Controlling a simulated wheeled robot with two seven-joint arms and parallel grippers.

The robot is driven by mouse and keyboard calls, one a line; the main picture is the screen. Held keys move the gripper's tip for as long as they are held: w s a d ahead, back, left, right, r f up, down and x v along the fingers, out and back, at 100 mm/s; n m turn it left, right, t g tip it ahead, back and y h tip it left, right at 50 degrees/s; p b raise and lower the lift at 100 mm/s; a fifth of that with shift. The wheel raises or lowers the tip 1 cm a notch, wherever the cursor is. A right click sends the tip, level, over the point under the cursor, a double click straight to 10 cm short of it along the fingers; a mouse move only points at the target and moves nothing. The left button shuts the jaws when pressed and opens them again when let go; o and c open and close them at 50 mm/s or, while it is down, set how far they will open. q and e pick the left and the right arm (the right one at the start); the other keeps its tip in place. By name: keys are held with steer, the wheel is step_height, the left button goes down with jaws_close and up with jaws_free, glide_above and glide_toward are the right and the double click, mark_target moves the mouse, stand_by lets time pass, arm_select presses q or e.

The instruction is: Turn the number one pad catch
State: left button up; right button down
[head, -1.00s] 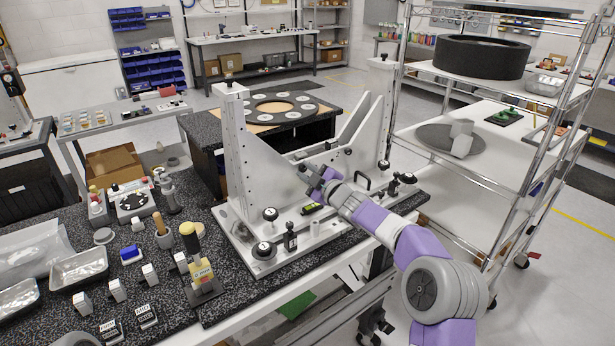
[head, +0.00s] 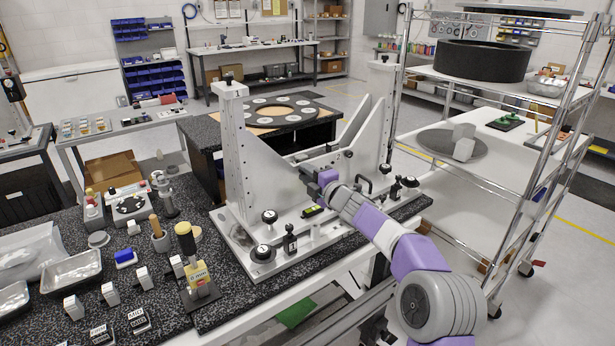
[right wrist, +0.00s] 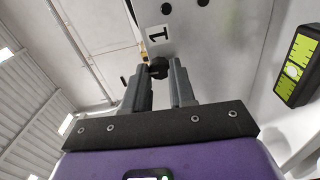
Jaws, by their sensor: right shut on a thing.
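The number one pad catch is a small black knob (right wrist: 158,68) on a pale metal plate, just below a white label marked 1 (right wrist: 158,34) in the right wrist view. My right gripper (right wrist: 161,80) has its two grey fingers closed on this catch, one on each side. In the head view my right gripper (head: 309,172) is at the upright plates of the white mirror fixture (head: 240,165), and I cannot make out the catch there. My left gripper is not in view.
A yellow-green level (right wrist: 299,70) is to the right of the gripper in the right wrist view. Black knobs (head: 263,252) stand on the fixture's base. A wire shelf cart (head: 520,185) stands to the right of my arm. Trays and small blocks fill the bench's left.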

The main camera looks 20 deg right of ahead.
stand_by(0.4)
steer(key=c, duration=0.9)
jaws_free()
steer(key=shift+c, duration=0.2)
steer(key=v, duration=0.7)
steer(key=shift+s+b, duration=0.25)
steer(key=shift+b, duration=0.15)
steer(key=shift+d, duration=0.1)
